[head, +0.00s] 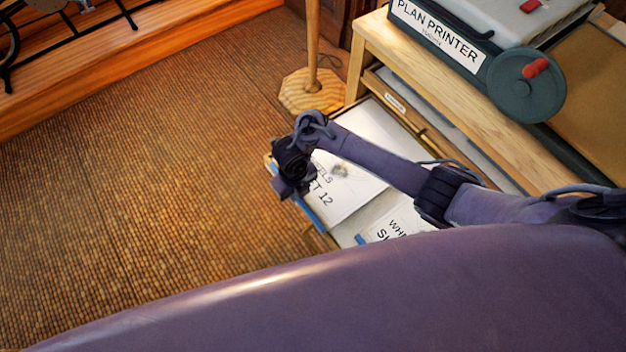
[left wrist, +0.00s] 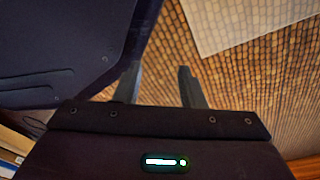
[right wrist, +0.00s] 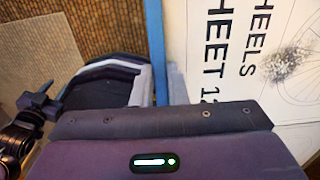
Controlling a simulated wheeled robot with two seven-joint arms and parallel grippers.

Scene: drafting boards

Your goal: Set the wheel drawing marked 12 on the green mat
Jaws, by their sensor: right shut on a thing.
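The wheel drawing marked 12 (head: 345,180) is a white sheet with a blue strip along its edge, lying over the open drawer in the head view. Its lettering, part of a wheel and a dark smudge show in the right wrist view (right wrist: 235,50). My right gripper (head: 288,183) is shut on the drawing at its blue-edged side and hides part of that edge. My left gripper (left wrist: 160,88) is open and empty above the woven floor. The green mat is not in view.
Another labelled sheet (head: 400,226) with a blue edge lies beside the drawing, partly behind my arm. The drawer (head: 410,118) is in a wooden cabinet bearing the plan printer (head: 437,32). A wooden post on an octagonal base (head: 311,90) stands behind. The woven floor at left is clear.

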